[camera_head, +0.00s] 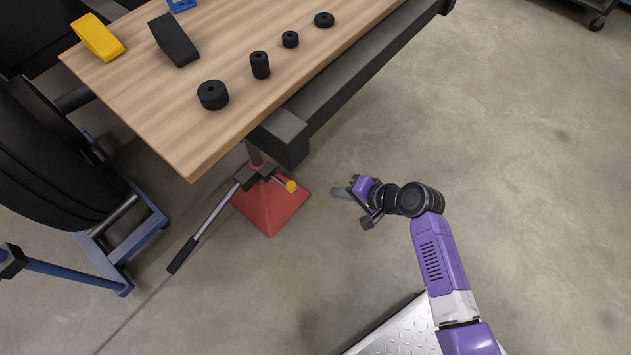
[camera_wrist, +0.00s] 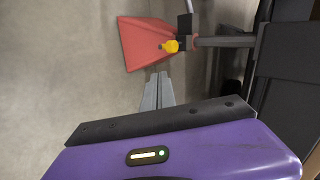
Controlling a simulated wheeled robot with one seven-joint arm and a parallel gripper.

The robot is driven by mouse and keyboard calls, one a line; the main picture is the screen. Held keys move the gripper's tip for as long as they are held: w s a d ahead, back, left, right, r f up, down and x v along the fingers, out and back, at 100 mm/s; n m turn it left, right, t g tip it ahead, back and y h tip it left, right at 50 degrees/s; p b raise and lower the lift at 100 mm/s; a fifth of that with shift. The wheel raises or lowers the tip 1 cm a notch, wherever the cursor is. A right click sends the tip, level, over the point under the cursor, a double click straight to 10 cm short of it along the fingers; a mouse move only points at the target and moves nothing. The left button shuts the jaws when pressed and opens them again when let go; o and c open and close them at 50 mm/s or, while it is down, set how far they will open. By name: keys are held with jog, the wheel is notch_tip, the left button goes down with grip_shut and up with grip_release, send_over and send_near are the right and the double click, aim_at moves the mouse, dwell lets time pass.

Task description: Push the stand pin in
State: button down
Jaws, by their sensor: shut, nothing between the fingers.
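The stand pin shows as a yellow knob (camera_head: 291,186) on the side of a red-based stand (camera_head: 268,212) under the table's corner, facing my gripper. In the wrist view the yellow knob (camera_wrist: 170,46) sits on the dark collar of the stand, in front of the red base (camera_wrist: 140,42). I cannot tell how deep the pin sits. My gripper (camera_head: 338,192) is shut and empty, to the right of the knob and apart from it. In the wrist view its closed grey fingertips (camera_wrist: 158,78) point towards the knob with a gap between.
A wooden table (camera_head: 230,130) with several black round parts stands above the stand. A long lever handle (camera_head: 205,235) reaches down left from the stand. Black tires (camera_head: 50,160) on a blue rack stand at the left. The floor to the right is clear.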

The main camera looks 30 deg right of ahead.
jog(key=shift+s+a+f+y, duration=0.15)
jog(key=shift+s+a+y, duration=0.15)
jog(key=shift+s+a, duration=0.1)
jog(key=w+a+r+b+x, duration=0.1)
jog(key=b+x, duration=0.5)
jog(key=x, duration=0.7)
jog(key=shift+w+r, duration=0.15)
jog(key=shift+r, duration=0.15)
